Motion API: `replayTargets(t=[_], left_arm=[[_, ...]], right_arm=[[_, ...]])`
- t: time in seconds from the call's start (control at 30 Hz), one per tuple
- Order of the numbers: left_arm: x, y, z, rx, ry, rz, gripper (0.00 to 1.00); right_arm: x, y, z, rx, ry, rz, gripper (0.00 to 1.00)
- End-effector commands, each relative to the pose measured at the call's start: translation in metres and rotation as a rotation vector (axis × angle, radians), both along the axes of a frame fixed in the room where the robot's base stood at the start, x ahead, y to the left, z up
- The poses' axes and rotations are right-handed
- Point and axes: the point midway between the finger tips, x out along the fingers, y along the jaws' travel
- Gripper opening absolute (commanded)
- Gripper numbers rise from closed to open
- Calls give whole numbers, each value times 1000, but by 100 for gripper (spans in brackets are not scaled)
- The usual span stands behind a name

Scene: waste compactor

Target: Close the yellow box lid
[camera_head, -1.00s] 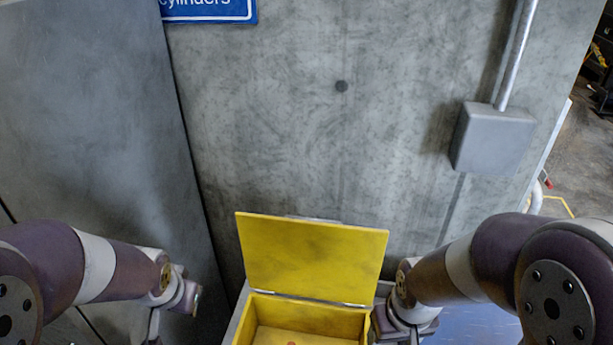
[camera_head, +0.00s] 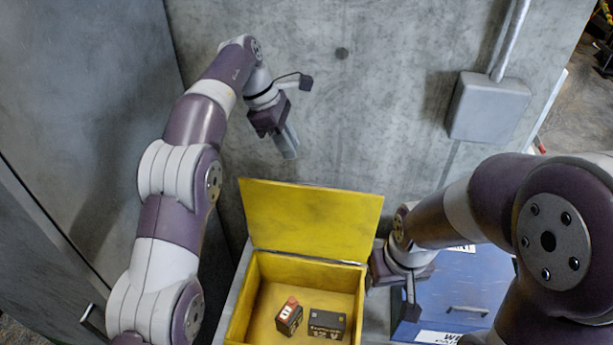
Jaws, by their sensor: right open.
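The yellow box (camera_head: 257,300) stands at the lower middle with its yellow lid (camera_head: 310,222) raised upright at the back. Two small batteries (camera_head: 326,323) lie inside. My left gripper (camera_head: 287,148) is in the air above and behind the lid, near the wall, pointing down and apart from the lid. Its fingers are seen edge-on, so I cannot tell whether they are open. My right gripper (camera_head: 385,285) is beside the box's right rim, pointing down and left; its fingers are partly hidden, but it is open.
A grey concrete wall (camera_head: 370,110) rises right behind the box, with a grey junction box (camera_head: 490,106) on it. A blue container (camera_head: 465,290) with a handle and white labels stands to the right. A grey metal panel (camera_head: 80,110) is at the left.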

Motion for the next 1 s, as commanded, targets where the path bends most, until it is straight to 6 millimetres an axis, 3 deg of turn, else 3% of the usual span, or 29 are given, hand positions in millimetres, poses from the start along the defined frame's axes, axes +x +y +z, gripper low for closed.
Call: replayTargets(t=[0.2, 0.43, 0.8, 0.9, 1.0], left_arm=[[-6, -22, -48, 0, 6, 1, 23], [-8, -36, -83, -2, 3, 2, 23], [-9, -39, -94, -4, 0, 3, 23], [-9, -39, -94, -4, 0, 3, 0], [-9, -39, -94, -4, 0, 3, 0]], right_arm=[[0, 0, 15, 0, 0, 0, 66], [0, 0, 32, 0, 0, 0, 66], [0, 0, 33, 0, 0, 0, 66], [0, 0, 33, 0, 0, 0, 66], [0, 0, 33, 0, 0, 0, 66]])
